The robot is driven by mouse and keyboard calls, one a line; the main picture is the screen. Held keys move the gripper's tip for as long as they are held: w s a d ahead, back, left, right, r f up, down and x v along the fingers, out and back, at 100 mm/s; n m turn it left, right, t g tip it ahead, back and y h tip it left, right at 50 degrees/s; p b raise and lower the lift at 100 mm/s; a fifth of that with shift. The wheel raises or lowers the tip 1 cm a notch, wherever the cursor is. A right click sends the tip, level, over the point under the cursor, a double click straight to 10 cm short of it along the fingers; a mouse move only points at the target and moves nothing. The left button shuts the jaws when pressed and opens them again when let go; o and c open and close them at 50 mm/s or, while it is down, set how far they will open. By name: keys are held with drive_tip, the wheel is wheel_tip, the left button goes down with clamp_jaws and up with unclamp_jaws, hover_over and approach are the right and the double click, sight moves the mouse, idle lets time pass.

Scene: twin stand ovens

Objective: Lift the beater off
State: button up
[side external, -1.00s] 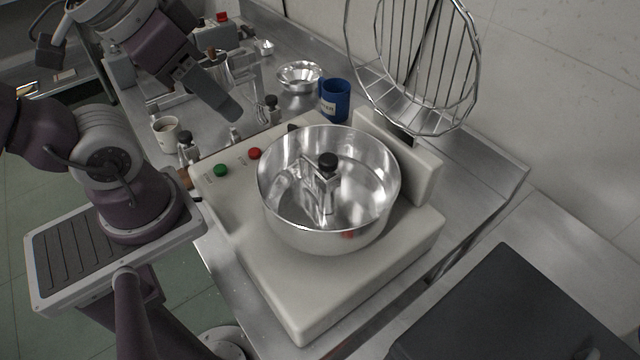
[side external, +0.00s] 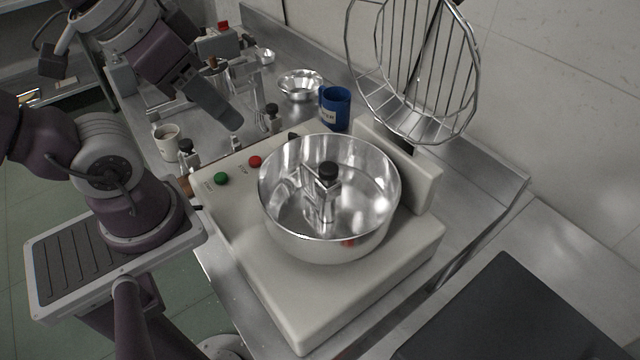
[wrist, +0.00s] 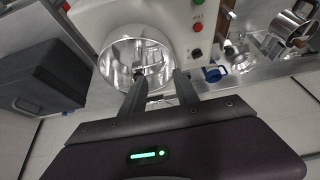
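The mixer bowl (side external: 330,245) is a shiny round metal bowl on a pale machine base (side external: 300,300). The beater (side external: 328,190) stands in the middle of the bowl, metal with a black knob on top. In the wrist view the bowl (wrist: 112,62) lies beyond my fingers and the beater is partly visible beside the left fingertip. My gripper (wrist: 158,80) is open and empty, with its two fingers apart. In the side view one gripper finger shows at upper left, above the counter and apart from the bowl and beater; the other finger is not clear there.
The wire guard (side external: 420,130) is raised behind the bowl. A blue mug (side external: 334,108), a small metal bowl (side external: 300,86), a white mug (side external: 167,140) and several metal fittings stand on the counter. Green (side external: 221,179) and red (side external: 255,162) buttons are on the base. A dark box (wrist: 45,78) lies opposite.

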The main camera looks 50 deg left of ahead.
idle(0.3)
drive_tip(key=o, duration=0.4)
drive_tip(key=g, duration=0.5)
hover_over(329, 167)
drive_tip(key=f, duration=0.5)
drive_tip(key=shift+s+a+f, duration=0.25)
drive_tip(key=shift+f, duration=0.05)
drive_tip(key=shift+g, duration=0.3)
drive_tip(key=f, duration=0.8)
drive_tip(key=shift+w+d, duration=0.25)
